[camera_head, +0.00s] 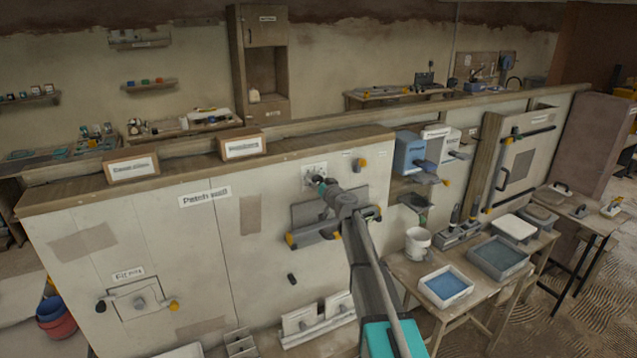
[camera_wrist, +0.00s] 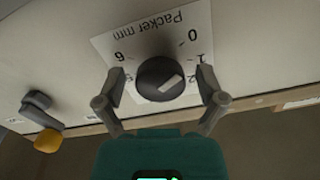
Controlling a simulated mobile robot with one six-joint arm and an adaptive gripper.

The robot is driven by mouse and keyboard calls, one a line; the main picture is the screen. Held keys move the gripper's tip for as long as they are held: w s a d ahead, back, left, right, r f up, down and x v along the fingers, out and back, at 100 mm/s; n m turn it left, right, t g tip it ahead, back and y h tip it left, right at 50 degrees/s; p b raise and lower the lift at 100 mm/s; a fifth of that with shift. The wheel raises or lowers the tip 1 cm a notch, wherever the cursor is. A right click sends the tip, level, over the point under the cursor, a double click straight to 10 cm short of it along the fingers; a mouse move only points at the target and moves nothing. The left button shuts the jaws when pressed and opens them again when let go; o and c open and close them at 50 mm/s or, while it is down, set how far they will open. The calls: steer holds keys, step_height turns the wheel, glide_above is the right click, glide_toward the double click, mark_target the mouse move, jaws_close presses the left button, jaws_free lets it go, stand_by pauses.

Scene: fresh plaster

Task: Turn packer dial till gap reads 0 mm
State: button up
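The packer dial (camera_wrist: 165,79) is a dark round knob with a pale pointer bar, on a white scale plate (camera_wrist: 150,42) lettered "Packer mm". The plate appears upside down in the wrist view. The bar's right end points toward the 1 and 2 side, apparently nearer 2; the 0 is farther up. My gripper (camera_wrist: 161,88) is open, with one finger on each side of the dial and visible space between fingers and knob. In the head view my gripper (camera_head: 321,184) is at the wall panel, covering part of the scale plate (camera_head: 313,169). No separate gap reading is legible.
A yellow-ended lever (camera_wrist: 46,140) sticks out beside the dial plate. On the same panel, a grey shelf-like fitting (camera_head: 305,222) is below the dial. A table with a blue tray (camera_head: 446,287) and white bucket (camera_head: 417,243) stands to the right.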

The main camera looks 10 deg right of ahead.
steer(key=c, duration=0.9)
steer(key=shift+c, duration=0.2)
